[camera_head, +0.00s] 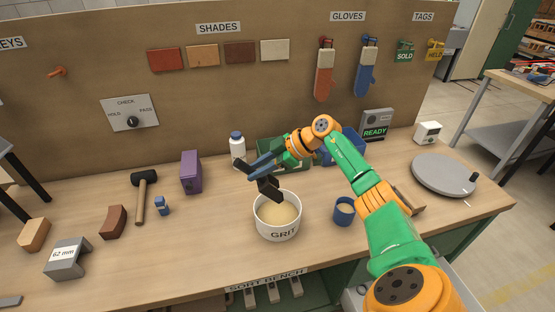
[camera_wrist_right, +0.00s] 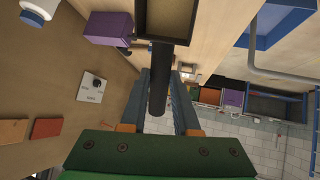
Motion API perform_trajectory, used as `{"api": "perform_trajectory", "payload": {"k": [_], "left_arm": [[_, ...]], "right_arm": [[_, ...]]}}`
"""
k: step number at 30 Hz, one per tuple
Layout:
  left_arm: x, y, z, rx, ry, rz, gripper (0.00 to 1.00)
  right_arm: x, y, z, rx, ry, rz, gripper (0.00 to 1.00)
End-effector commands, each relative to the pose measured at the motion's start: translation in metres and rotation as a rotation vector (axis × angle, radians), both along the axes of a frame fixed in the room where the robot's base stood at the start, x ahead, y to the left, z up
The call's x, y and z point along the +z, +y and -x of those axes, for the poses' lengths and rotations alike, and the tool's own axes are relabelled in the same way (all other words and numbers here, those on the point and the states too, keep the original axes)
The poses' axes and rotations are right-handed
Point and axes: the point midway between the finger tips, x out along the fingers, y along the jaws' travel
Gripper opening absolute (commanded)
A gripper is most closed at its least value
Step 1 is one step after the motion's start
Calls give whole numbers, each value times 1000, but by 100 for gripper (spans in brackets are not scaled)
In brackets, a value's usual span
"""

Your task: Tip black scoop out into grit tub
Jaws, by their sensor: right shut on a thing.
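The black scoop (camera_head: 268,187) is tilted over the white grit tub (camera_head: 278,232), its low end above the tub's back rim. The tub is labelled GRIT and holds pale tan grit. My right gripper (camera_head: 254,168) is above and behind the tub, shut on the scoop's handle. In the right wrist view the dark handle (camera_wrist_right: 158,95) lies between the fingers of my right gripper (camera_wrist_right: 159,85). The scoop's pan (camera_wrist_right: 141,20) is at the top edge there, with a brownish inside; I cannot tell whether grit is in it. My left gripper is not in view.
A blue cup (camera_head: 344,212) stands right of the tub. A green bin (camera_head: 290,150), a white bottle (camera_head: 238,150) and a purple box (camera_head: 191,172) stand behind and left. A mallet (camera_head: 142,196) lies further left. A grey turntable (camera_head: 443,175) is at the right.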

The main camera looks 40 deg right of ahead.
Motion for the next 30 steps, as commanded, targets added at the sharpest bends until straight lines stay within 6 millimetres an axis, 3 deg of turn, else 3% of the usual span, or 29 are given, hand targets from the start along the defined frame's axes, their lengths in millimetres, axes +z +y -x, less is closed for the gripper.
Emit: {"api": "perform_trajectory", "payload": {"k": [9,26,30], "left_arm": [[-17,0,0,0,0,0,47],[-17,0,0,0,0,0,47],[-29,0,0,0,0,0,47]], "right_arm": [[4,-17,9,-3,-70,-126,0],[7,-18,9,-1,-77,-138,0],[4,-25,12,-5,-100,-182,0]]}}
